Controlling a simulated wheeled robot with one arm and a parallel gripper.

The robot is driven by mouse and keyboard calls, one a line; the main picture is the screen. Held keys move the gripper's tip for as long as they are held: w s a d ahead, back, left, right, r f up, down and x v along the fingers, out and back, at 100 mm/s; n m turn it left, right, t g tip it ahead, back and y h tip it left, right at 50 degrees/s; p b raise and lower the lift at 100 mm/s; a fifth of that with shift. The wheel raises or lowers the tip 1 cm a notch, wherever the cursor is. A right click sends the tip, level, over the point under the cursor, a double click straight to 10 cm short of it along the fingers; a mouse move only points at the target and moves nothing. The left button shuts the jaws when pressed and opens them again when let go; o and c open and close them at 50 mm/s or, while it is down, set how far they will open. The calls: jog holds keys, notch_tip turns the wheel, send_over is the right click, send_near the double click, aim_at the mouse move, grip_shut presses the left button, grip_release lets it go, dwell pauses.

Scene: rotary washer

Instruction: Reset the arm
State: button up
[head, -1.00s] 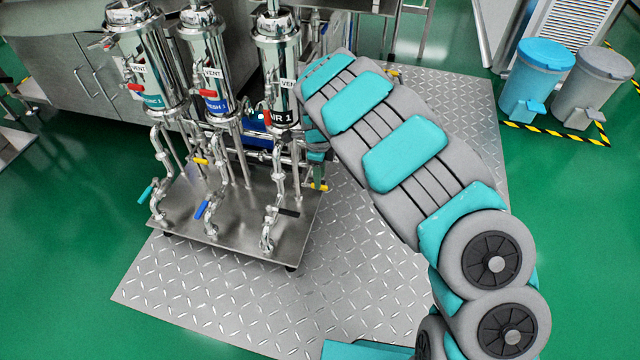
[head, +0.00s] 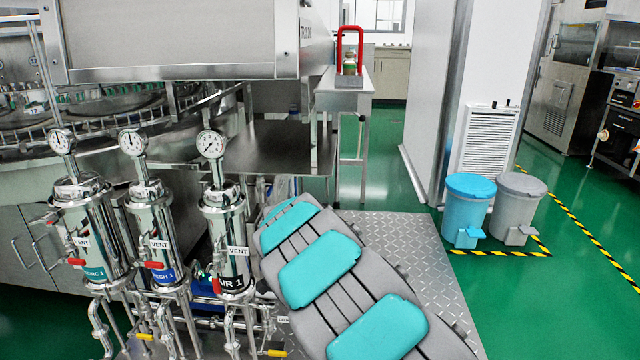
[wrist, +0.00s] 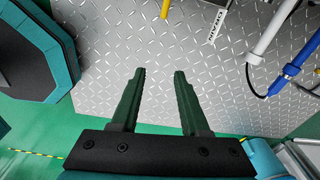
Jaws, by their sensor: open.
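My gripper (wrist: 159,85) shows in the wrist view with its two dark green fingers apart and nothing between them. It hangs above the diamond-plate floor panel (wrist: 110,45), with green floor at the lower left. In the head view my grey and teal arm reaches from the bottom right toward the filter stand, and its end with the gripper is hidden there. Three steel filter housings stand to the left of my arm; the one labelled AIR 1 (head: 227,245) is closest to it.
The washer (head: 170,40) fills the upper left. A steel table (head: 345,98) with a red-handled item stands behind. A blue bin (head: 470,205) and a grey bin (head: 517,205) stand at right. In the wrist view, a blue pipe (wrist: 290,70) lies at the right. Green floor is clear at right.

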jog(key=s+d+r+n, duration=0.5)
jog(key=s+d+r, duration=0.8)
jog(key=d, duration=0.3)
jog(key=s+d+n+g, duration=0.1)
jog(key=s+n, duration=0.5)
jog(key=s, duration=0.6)
jog(key=s+d+r+n+g+y, duration=0.1)
jog(key=s+n, duration=0.5)
jog(key=s, duration=0.7)
jog(key=shift+d+r, duration=0.2)
jog(key=shift+d, duration=0.65)
